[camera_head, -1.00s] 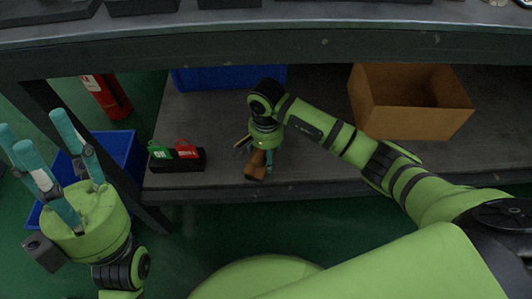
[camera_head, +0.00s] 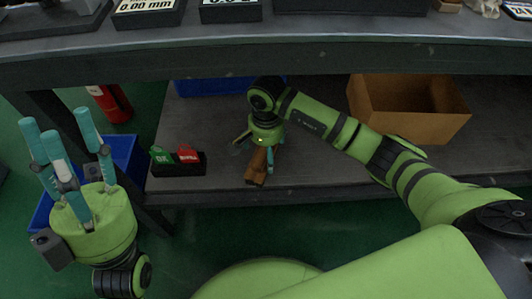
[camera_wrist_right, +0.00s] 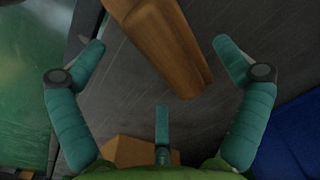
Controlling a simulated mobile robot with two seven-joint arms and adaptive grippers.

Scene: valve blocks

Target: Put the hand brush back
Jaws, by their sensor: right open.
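The hand brush, a brown wooden piece (camera_head: 256,168), lies on the lower shelf near its front edge. In the right wrist view its wooden body (camera_wrist_right: 165,45) reaches down from the top edge into the space between the fingers; its bristles cannot be made out. My right gripper (camera_head: 267,152) points down over the brush with its fingers spread. In the wrist view this gripper (camera_wrist_right: 160,62) is open, and no finger is clearly touching the wood. My left gripper (camera_head: 65,135) is raised at the left, fingers up, open and empty.
The lower shelf (camera_head: 310,175) holds a black tray (camera_head: 178,168) with green and red pieces, a brown open box (camera_head: 415,125) and a blue bin (camera_head: 205,84). The upper bench edge (camera_head: 270,62) overhangs. A fire extinguisher (camera_head: 112,103) and a blue crate (camera_head: 125,152) are at the left.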

